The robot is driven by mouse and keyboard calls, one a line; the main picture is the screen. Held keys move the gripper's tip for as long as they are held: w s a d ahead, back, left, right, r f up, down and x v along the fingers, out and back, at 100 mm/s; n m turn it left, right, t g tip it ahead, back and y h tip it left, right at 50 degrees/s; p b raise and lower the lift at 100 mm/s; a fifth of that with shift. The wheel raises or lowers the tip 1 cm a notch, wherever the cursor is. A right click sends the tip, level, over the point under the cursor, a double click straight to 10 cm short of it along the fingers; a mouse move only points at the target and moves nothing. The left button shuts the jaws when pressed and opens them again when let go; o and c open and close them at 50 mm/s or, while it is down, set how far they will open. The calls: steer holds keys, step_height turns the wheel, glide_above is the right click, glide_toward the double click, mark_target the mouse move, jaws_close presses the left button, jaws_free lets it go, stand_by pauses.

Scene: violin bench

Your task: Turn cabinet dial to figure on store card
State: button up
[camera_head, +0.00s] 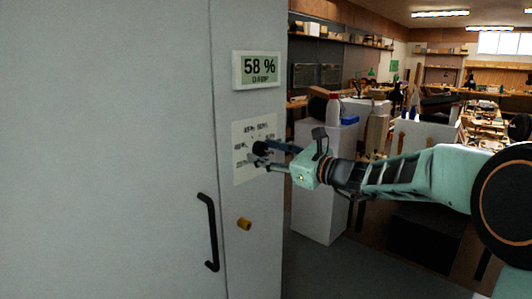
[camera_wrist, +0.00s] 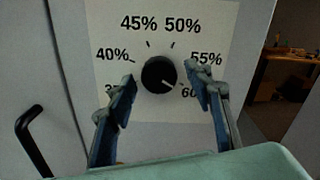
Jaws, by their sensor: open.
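The cabinet dial is a round black knob (camera_wrist: 158,75) on a white scale plate (camera_wrist: 225,22). The scale shows 40%, 45%, 50% and 55%; a figure starting with 60 at lower right and one starting with 3 at lower left are partly hidden by my fingers. The dial's pale mark points to the lower right, towards the 60. My gripper (camera_wrist: 160,82) is open, one finger on each side of the dial, with gaps showing. In the head view my gripper (camera_head: 265,156) is at the plate (camera_head: 241,134). I cannot make out a store card.
A display (camera_head: 257,70) above the plate reads 58 %, with small unclear text below. A black handle (camera_head: 208,232) and a small orange-brown knob (camera_head: 244,224) are on the grey cabinet (camera_head: 110,150). White plinths (camera_head: 322,190) and cluttered benches stand to the right.

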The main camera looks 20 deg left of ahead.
steer(key=v, duration=1.2)
